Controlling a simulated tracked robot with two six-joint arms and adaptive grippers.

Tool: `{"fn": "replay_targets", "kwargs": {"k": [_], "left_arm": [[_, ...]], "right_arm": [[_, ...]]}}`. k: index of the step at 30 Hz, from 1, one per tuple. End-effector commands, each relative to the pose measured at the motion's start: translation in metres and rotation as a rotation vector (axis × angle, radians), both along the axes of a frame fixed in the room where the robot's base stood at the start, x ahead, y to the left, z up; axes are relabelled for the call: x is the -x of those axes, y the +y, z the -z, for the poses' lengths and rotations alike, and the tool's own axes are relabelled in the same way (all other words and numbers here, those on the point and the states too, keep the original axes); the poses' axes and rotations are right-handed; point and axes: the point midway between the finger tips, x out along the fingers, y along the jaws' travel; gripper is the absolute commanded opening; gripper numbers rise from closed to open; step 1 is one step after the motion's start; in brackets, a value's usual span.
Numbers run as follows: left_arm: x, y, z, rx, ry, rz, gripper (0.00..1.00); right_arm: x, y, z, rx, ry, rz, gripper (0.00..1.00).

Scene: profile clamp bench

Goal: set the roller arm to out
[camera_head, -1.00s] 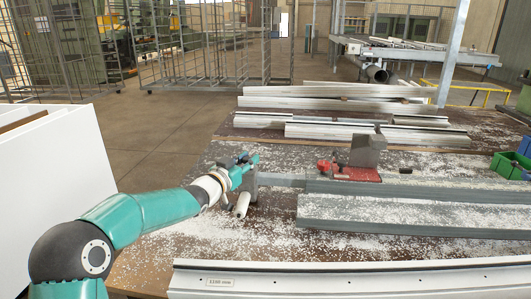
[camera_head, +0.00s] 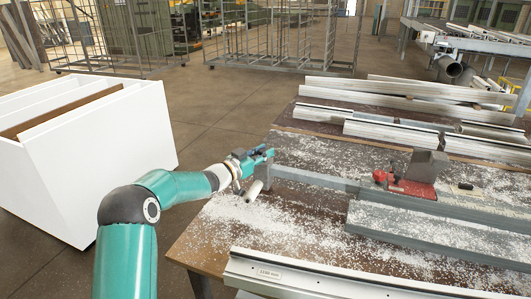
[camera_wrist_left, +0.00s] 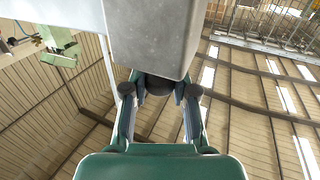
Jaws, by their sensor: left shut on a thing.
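The roller arm (camera_head: 318,179) is a grey bar that sticks out to the left from the end of the grey rail on the bench. A white roller (camera_head: 253,191) sits at its outer end, low and slightly tilted. My left gripper (camera_head: 264,154) is at this outer end, just above the roller, and is shut on the roller arm. In the left wrist view the grey metal (camera_wrist_left: 155,40) fills the top centre, with the gripper fingers (camera_wrist_left: 160,92) closed at a dark round part below it. The exact contact is partly hidden. My right gripper is not in view.
A red clamp with a grey block (camera_head: 408,187) sits on the rail to the right. White profiles (camera_head: 400,105) lie at the back of the bench, and another (camera_head: 330,277) along the front. A white cabinet (camera_head: 120,140) stands left of the bench, with clear floor between.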

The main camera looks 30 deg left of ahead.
Motion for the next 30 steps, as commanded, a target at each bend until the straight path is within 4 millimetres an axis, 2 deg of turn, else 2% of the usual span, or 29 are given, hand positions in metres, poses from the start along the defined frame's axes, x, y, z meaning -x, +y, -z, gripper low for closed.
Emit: {"fn": "replay_targets", "kwargs": {"k": [1, 5, 17, 23, 30], "left_arm": [[0.0, 0.001, -0.001, 0.0, -0.002, -0.001, 0.3], [0.0, 0.0, -0.001, 0.0, -0.002, -0.001, 0.51], [0.003, 0.0, -0.001, 0.0, -0.001, 0.0, 0.51], [0.027, 0.005, -0.001, 0.001, 0.0, -0.001, 0.51], [0.075, 0.016, 0.0, 0.0, 0.001, -0.003, 0.51]], "right_arm": [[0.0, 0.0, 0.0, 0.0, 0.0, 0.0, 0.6], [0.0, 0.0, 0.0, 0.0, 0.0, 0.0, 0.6], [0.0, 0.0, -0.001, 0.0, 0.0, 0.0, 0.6], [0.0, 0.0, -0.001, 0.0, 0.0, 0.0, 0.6], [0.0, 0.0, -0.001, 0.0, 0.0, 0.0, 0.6]]}}
